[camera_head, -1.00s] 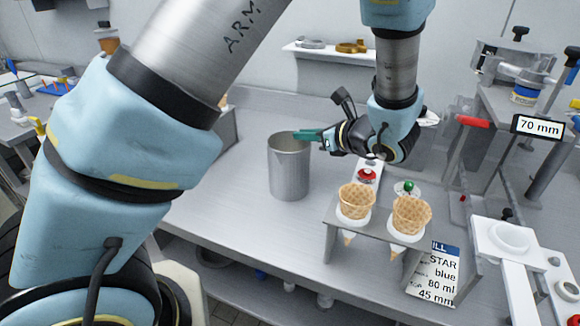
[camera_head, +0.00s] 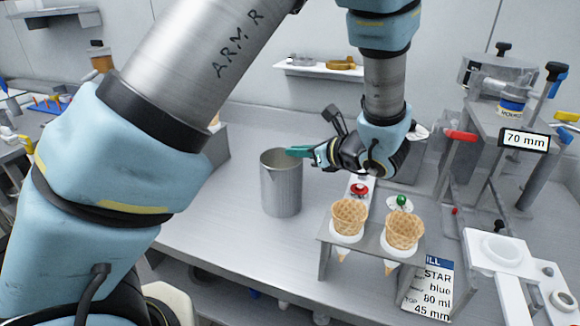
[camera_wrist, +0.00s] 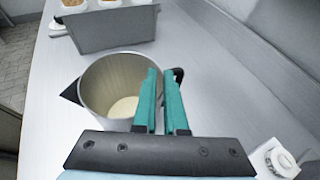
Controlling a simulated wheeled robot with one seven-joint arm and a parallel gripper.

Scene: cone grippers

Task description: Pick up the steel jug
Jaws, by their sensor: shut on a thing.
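The steel jug (camera_head: 282,185) is a plain grey cylinder standing upright on the bench, left of the cone stand. My gripper (camera_head: 298,151) reaches its rim from the right with teal fingers. In the wrist view the jug (camera_wrist: 98,88) is open at the top, with a pointed spout at left and a pale round bottom inside. My gripper (camera_wrist: 163,78) has one finger inside the rim and the other outside, beside a dark handle piece (camera_wrist: 178,74). The fingers are shut on the jug's right side. They hide part of the rim and handle.
A metal stand with two waffle cones (camera_head: 349,217) is close at the right front. A red button (camera_head: 359,190) and a green one (camera_head: 401,200) sit behind it. A press with a "70 mm" sign (camera_head: 525,139) stands further right. Bare bench lies in front of the jug.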

